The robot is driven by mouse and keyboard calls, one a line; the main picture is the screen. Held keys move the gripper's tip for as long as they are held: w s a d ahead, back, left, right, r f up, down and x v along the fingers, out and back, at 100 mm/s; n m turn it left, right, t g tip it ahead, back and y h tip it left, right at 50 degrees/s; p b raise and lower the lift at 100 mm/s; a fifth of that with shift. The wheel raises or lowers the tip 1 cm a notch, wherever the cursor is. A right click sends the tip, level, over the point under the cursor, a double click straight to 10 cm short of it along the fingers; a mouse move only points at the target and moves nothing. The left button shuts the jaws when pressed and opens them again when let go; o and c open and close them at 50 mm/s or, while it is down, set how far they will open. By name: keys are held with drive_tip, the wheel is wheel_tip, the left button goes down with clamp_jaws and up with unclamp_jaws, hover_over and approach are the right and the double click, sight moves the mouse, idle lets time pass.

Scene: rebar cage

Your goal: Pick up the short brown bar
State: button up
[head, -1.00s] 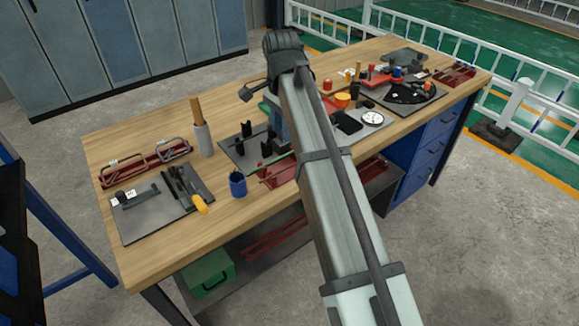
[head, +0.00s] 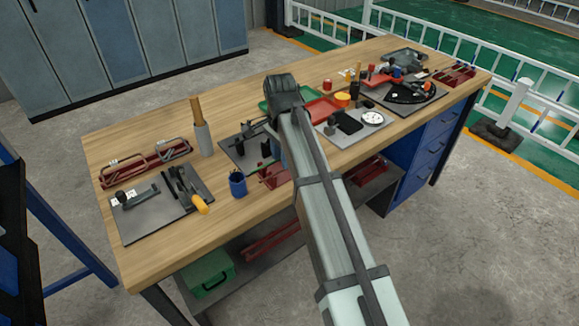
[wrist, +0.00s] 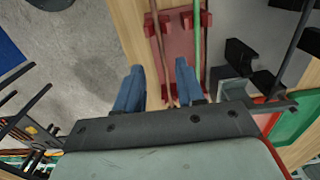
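A red rack (wrist: 178,60) lies below my gripper in the wrist view and carries thin bars lengthwise. A thin brown bar (wrist: 157,38) runs along its left side, a green bar (wrist: 196,40) lies right of the middle, and another brownish bar (wrist: 206,45) is at the right. I cannot tell their full lengths. My gripper (wrist: 159,67) is open, its blue fingers appearing either side of the left brown bar; the height gap is unclear. In the head view the rack (head: 273,177) sits at the bench's front edge, partly hidden by my arm.
A blue cup (head: 237,184) stands left of the rack. A dark plate with upright black holders (head: 245,148) is behind it. A green tray (head: 270,105) and a red tray (head: 322,110) lie farther back. A grey holder (head: 203,140) with wooden sticks stands to the left.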

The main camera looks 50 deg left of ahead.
drive_tip(key=shift+a+f, duration=0.2)
drive_tip(key=shift+f, duration=1.6)
clamp_jaws()
